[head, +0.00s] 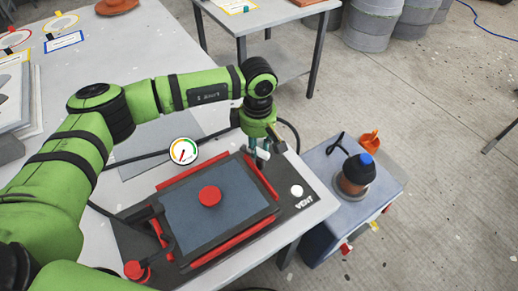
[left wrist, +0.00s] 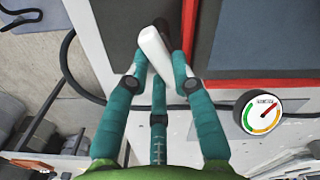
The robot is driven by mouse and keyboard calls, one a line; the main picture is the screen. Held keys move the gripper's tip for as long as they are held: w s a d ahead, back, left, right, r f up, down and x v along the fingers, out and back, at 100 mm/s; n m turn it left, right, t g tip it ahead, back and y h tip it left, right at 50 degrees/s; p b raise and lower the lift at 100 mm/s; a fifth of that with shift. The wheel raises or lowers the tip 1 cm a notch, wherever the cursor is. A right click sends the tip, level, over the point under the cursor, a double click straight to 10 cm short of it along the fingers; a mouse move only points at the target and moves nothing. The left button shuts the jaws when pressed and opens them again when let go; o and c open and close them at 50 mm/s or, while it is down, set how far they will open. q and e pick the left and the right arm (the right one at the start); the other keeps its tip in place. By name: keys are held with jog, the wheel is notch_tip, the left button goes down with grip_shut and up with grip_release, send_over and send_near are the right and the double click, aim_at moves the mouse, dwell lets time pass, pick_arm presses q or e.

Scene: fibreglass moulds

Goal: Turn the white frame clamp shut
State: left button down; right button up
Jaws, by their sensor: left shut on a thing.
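The white frame clamp (head: 263,154) is at the back right corner of the red frame, partly hidden by my left gripper (head: 258,150). In the left wrist view the white clamp handle (left wrist: 155,50) lies aslant between the teal fingers of my left gripper (left wrist: 160,62), which is shut on it. A dark part of the clamp shows just beyond the handle. The frame's red bars (head: 207,262) surround a dark blue-grey panel (head: 180,215) with a red knob (head: 210,196) on it. My right gripper is not in view.
A round gauge (head: 184,151) stands behind the frame, near a black hose. A white button (head: 297,190) marked VENT is at the right. A red knob (head: 135,270) is at the front left. A side cart (head: 385,188) holds a dark bottle (head: 356,173) and an orange item (head: 370,140).

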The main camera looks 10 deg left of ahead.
pick_arm(q)
jog(key=n+b, duration=0.1)
jog(key=n, duration=0.1)
jog(key=n+b, duration=0.1)
jog(key=b, duration=0.1)
jog(key=shift+s+a+f+n, duration=0.15)
jog(key=shift+f+n, duration=0.05)
jog(key=shift+n, duration=0.2)
jog(key=n+b, duration=0.3)
jog(key=shift+s+n, duration=0.15)
jog(key=shift+n, duration=0.15)
jog(key=n+b, duration=0.2)
jog(key=n, duration=0.1)
jog(key=shift+s, duration=0.15)
jog(key=shift+s+r+n+b, duration=0.15)
jog(key=shift+n+b, duration=0.65)
jog(key=shift+n, duration=0.4)
jog(key=c, duration=1)
grip_release()
jog(key=shift+c, duration=0.2)
jog(key=shift+r, duration=0.2)
